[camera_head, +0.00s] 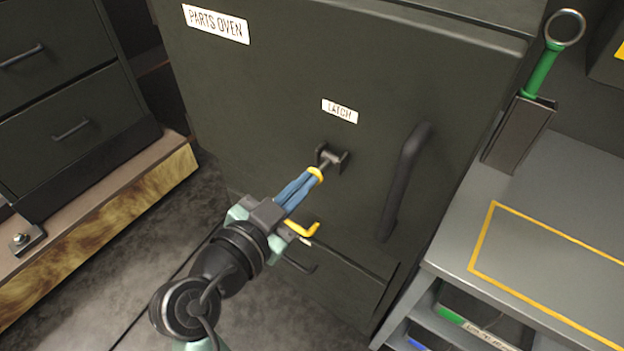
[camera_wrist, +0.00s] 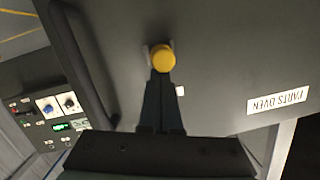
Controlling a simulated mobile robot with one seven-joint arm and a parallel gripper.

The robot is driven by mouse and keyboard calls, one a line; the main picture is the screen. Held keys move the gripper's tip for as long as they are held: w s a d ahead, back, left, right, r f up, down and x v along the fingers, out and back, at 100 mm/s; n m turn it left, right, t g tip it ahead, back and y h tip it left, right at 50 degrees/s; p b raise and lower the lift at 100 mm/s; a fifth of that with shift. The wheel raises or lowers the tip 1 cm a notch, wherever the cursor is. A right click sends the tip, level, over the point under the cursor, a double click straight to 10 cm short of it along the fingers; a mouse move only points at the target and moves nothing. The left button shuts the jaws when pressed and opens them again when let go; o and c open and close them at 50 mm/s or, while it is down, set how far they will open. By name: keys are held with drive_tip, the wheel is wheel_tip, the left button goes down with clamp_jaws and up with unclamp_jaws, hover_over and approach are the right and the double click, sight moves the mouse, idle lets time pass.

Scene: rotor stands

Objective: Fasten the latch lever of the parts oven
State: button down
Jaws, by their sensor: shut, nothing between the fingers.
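The parts oven (camera_head: 250,100) is a large dark cabinet with a "PARTS OVEN" label; its door fills the middle of the head view. Below a "LATCH" label (camera_head: 340,110), the latch lever (camera_head: 316,174) shows a yellow knob and a short dark stem running to a dark bracket (camera_head: 333,156). In the wrist view the round yellow knob (camera_wrist: 163,57) lies straight ahead of my fingertips. My gripper (camera_head: 309,180), with blue fingers, is shut and empty, its tips at the knob. Whether they touch it I cannot tell. The fingers hide part of the lever's surroundings.
A dark door handle (camera_head: 405,180) stands right of the latch. A grey bench (camera_head: 555,210) with a yellow outline is at the right, with a green-handled ring tool (camera_head: 545,70) in a holder. A drawer cabinet (camera_head: 65,100) stands left. A control panel (camera_wrist: 50,110) shows in the wrist view.

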wheel_tip(320, 180, down, 5)
drive_tip(key=t+h+b, duration=0.2)
drive_tip(key=t+b, duration=0.2)
drive_tip(key=b, duration=1.6)
drive_tip(key=shift+s+h, duration=0.1)
drive_tip(key=shift+h, duration=0.3)
drive_tip(key=shift+t+b, duration=0.5)
drive_tip(key=shift+b, duration=0.35)
drive_tip(key=shift+r, duration=0.15)
